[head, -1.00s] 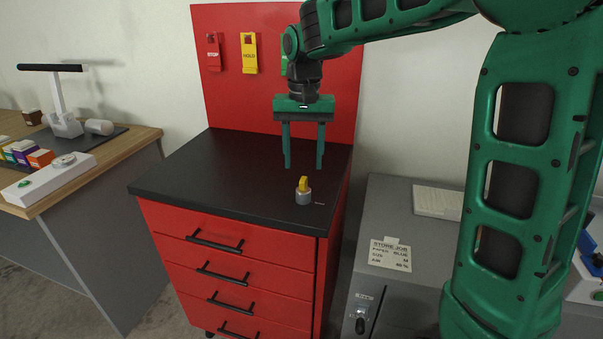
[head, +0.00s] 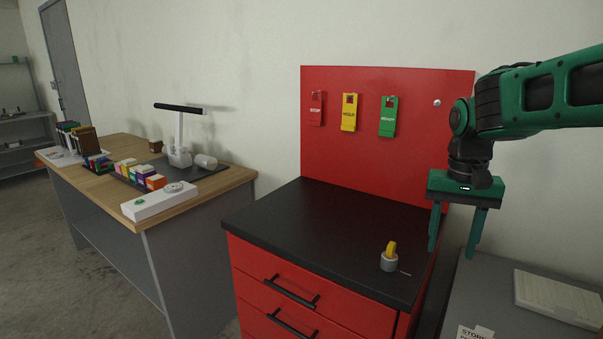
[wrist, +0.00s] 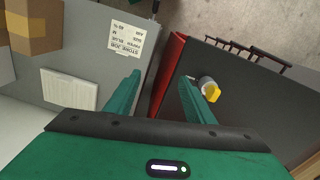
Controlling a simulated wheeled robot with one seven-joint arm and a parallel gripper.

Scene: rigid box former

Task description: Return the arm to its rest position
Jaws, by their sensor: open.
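My gripper (head: 455,250) is open and empty, with its two green fingers pointing down. In the head view it hangs at the right edge of the red drawer cabinet (head: 290,290). My green arm reaches in from the right. In the wrist view my gripper (wrist: 160,92) has the gap between the cabinet and the grey unit below its fingers.
A red back panel (head: 350,160) holds red, yellow and green tags. The grey unit (head: 490,285) at right bears a white pad (head: 558,298) and a printed card (head: 474,332). A wooden bench (head: 120,185) with several items stands at left. Most of the black top is clear.

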